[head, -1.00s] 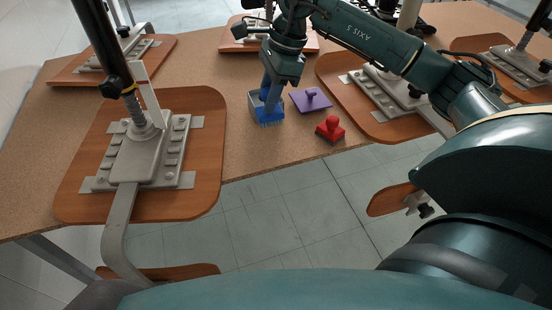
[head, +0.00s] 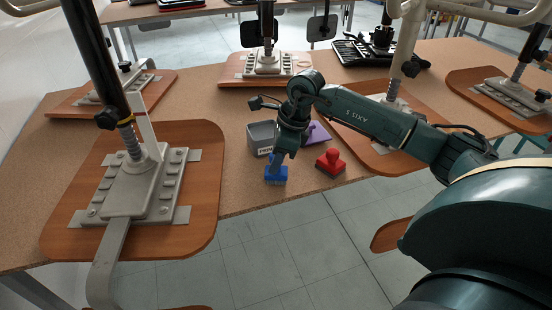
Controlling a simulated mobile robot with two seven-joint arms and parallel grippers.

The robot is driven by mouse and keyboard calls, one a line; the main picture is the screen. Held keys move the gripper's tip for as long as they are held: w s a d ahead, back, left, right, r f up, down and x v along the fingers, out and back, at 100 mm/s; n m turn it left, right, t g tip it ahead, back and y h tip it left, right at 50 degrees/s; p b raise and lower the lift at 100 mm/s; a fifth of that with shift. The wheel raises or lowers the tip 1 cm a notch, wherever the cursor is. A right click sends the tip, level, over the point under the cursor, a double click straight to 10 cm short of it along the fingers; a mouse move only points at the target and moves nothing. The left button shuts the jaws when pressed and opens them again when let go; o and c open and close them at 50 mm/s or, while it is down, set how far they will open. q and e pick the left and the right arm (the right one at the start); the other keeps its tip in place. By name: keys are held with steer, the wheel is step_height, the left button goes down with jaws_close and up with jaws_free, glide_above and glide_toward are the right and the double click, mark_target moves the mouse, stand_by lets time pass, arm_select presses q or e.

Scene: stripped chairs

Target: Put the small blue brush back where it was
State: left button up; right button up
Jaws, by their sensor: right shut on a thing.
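The small blue brush (head: 276,175) is near the front edge of the table, bristles down. My right gripper (head: 279,158) is shut on its handle from above. I cannot tell whether the bristles touch the table. A grey open box (head: 261,138) stands just behind the brush, partly hidden by my gripper. A red brush (head: 330,162) stands to the right of the blue one. A purple brush or tool (head: 319,132) lies behind the red one, partly covered by my right arm. My left gripper is not in view.
The cork-coloured table (head: 240,190) carries upturned chair seats (head: 195,215) with metal posts at left, back and right. A dark tray of items (head: 358,52) lies at the back. Bare table lies left of the grey box. The tiled floor is beyond the front edge.

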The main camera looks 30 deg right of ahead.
steer(key=shift+f, duration=0.15)
steer(key=shift+f, duration=0.15)
steer(key=o, duration=1)
steer(key=v, duration=1.2)
steer(key=shift+r, duration=0.2)
steer(key=shift+w+a, duration=0.1)
